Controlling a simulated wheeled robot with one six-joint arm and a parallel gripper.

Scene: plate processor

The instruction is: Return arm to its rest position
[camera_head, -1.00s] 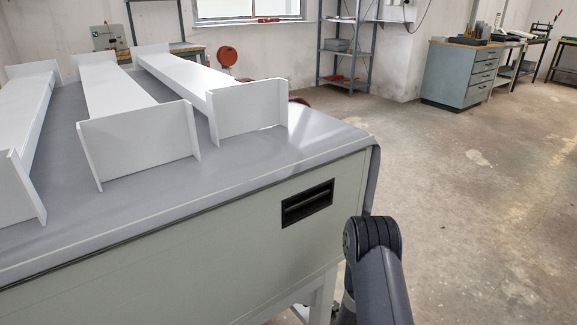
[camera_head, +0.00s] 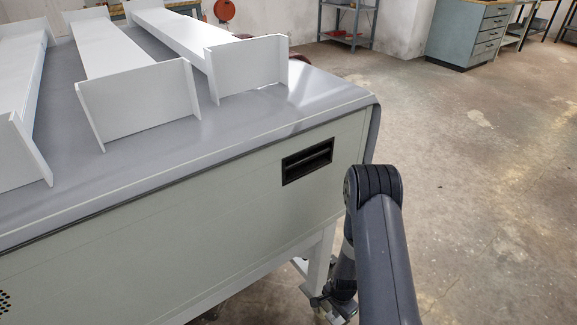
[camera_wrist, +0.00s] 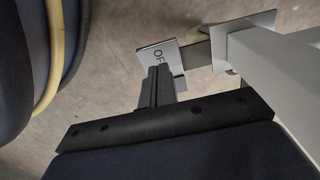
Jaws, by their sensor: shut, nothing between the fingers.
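My arm shows dark grey at the lower right of the head view, folded down beside the right end of the plate processor (camera_head: 230,225). My gripper (camera_wrist: 160,72) is shut and empty in the wrist view. Its narrow dark fingers stand close together. Behind the fingertips is a small light plate (camera_wrist: 150,52) with lettering that begins "OF"; the rest is hidden. I cannot tell whether the fingertips touch it. In the head view the low end of my arm is near the machine's leg (camera_head: 321,258), and the fingers are not clear there.
White channel-shaped trays (camera_head: 138,98) lie on the processor's grey top (camera_head: 225,135). A black recessed handle (camera_head: 307,159) is on its side. Concrete floor (camera_head: 480,200) is open to the right. A drawer cabinet (camera_head: 470,33) and metal shelf (camera_head: 348,22) stand at the back.

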